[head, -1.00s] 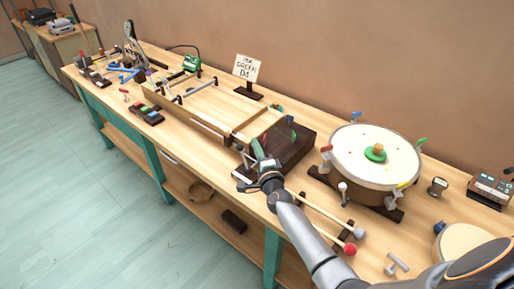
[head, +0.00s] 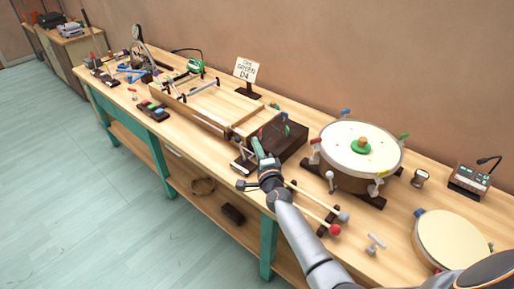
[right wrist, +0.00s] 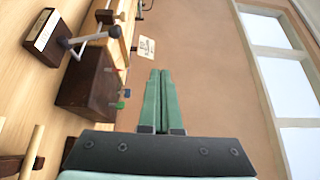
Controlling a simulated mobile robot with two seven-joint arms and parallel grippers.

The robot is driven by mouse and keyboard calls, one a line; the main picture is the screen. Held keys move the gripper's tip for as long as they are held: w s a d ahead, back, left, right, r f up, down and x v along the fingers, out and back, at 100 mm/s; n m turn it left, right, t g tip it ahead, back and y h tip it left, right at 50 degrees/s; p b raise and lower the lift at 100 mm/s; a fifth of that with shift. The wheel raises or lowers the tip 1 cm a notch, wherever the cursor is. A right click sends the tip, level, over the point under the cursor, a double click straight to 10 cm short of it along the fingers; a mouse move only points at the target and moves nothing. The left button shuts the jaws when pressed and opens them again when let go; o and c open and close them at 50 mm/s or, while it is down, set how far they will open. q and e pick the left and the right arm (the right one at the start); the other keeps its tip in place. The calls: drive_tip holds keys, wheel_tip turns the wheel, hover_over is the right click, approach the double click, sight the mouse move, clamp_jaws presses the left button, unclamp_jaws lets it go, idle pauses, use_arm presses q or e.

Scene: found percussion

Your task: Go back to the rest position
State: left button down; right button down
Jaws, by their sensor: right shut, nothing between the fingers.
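My right gripper (head: 258,150) is over the front part of the workbench, in front of the dark wooden box (head: 291,140). Its arm comes in from the lower right. In the right wrist view its two green fingers (right wrist: 158,100) lie side by side, shut and empty, with the wall behind them. The dark box also shows there (right wrist: 88,85), to the left of the fingers and apart from them. My left gripper is in neither view now.
A drum (head: 340,150) with colored clamps stands right of the box. Mallets (head: 320,215) lie in front of it. A round pale drum (head: 452,240) sits at lower right, beside my arm. A sign (head: 246,70) and a wooden frame (head: 190,110) stand further back. The floor (head: 70,180) is clear.

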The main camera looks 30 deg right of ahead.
drive_tip(key=shift+w, duration=0.1)
idle(0.3)
drive_tip(key=s+a+f+n+g+y, duration=0.2)
drive_tip(key=s+a+f+n+y, duration=0.15)
drive_tip(key=s+f+n, duration=0.45)
drive_tip(key=s+a+f+n+g+y, duration=0.2)
drive_tip(key=s+a+f+n, duration=0.35)
drive_tip(key=s, duration=0.45)
drive_tip(key=s+a+f+n+g, duration=0.1)
drive_tip(key=s+n, duration=0.3)
drive_tip(key=s, duration=0.5)
drive_tip(key=s+a+f+n+g, duration=0.2)
drive_tip(key=s+f+n+g, duration=0.1)
drive_tip(key=s, duration=0.5)
drive_tip(key=shift+s+a+f+n+g, duration=0.25)
drive_tip(key=shift+s+f+n+g, duration=0.1)
drive_tip(key=shift+f+n, duration=0.5)
drive_tip(key=shift+w+r, duration=0.1)
drive_tip(key=shift+w, duration=0.05)
